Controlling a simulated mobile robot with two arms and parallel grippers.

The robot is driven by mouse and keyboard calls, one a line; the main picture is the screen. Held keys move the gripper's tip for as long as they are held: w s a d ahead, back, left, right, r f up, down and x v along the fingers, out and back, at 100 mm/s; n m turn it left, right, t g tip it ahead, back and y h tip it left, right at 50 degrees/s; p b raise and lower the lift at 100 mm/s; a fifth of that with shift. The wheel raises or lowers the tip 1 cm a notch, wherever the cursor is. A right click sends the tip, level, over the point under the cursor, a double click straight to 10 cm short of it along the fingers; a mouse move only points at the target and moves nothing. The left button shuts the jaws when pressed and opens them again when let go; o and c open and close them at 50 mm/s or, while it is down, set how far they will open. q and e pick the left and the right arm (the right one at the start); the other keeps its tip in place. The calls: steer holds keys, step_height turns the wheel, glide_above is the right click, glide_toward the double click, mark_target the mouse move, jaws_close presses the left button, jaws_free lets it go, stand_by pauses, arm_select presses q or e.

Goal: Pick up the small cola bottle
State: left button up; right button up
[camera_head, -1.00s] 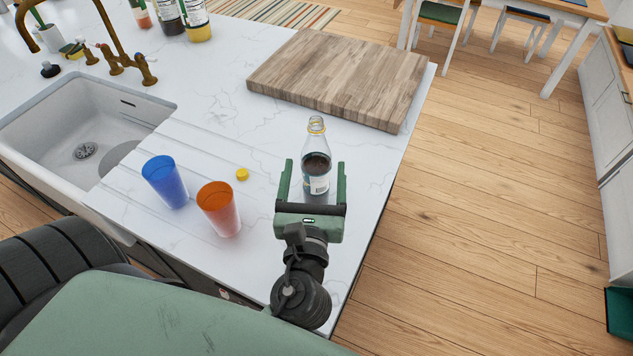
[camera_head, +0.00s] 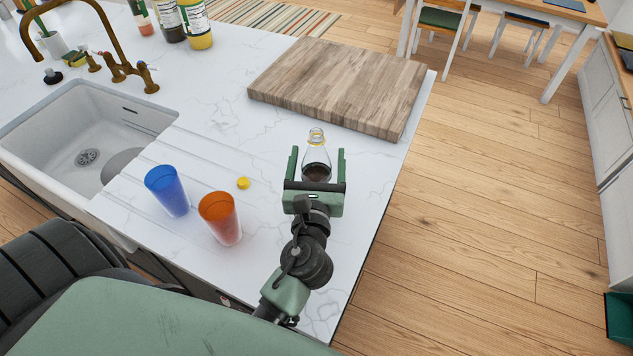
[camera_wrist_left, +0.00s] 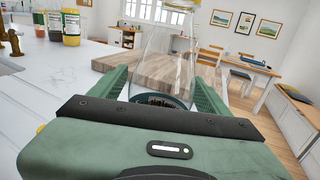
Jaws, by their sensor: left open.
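My left gripper (camera_head: 317,152) is open, with one green finger on each side of the bottle. The gripper's body hides the bottle's lower part in the head view. My right gripper is not in view.
An orange cup (camera_head: 220,217) and a blue cup (camera_head: 167,190) stand left of the gripper, with a yellow cap (camera_head: 243,183) nearby. A wooden cutting board (camera_head: 340,85) lies behind the bottle. A sink (camera_head: 60,135) is at the left.

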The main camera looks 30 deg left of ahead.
arm_select(q)
jaws_close()
steer(key=shift+r, duration=0.15)
